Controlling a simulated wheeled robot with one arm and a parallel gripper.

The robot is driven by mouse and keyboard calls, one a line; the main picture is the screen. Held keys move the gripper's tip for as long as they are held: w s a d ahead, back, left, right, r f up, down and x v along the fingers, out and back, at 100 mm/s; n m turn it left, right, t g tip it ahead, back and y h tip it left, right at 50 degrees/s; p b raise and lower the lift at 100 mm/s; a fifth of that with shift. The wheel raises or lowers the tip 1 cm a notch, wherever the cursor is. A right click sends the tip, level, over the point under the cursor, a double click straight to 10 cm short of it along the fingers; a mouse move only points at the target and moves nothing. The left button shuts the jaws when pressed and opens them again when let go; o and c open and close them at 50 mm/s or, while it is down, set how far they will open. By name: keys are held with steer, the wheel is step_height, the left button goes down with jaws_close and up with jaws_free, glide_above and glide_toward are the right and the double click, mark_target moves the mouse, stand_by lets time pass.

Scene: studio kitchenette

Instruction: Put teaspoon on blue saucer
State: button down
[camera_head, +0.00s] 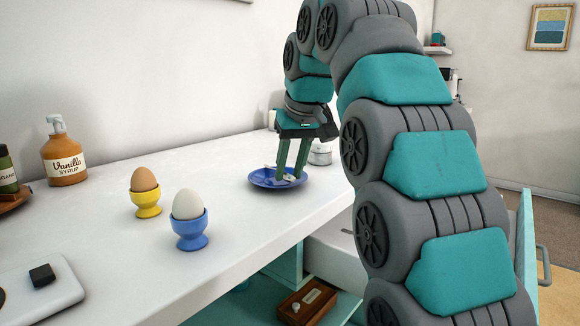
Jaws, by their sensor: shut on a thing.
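The blue saucer (262,182) lies on the white counter near its front edge, in the middle of the view. My gripper (291,177) points down over the saucer, its green fingers close together at saucer height. It is shut on the teaspoon (288,178), of which only a small pale part shows between and beside the fingertips. I cannot tell whether the teaspoon touches the saucer.
A brown egg in a yellow cup (146,205) and a white egg in a blue cup (190,230) stand left of the saucer. A syrup bottle (64,160) stands by the wall. A metal pot (320,155) is behind my gripper. An open drawer (335,256) is below.

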steer(key=c, duration=0.6)
jaws_free()
steer(key=shift+f, duration=0.1)
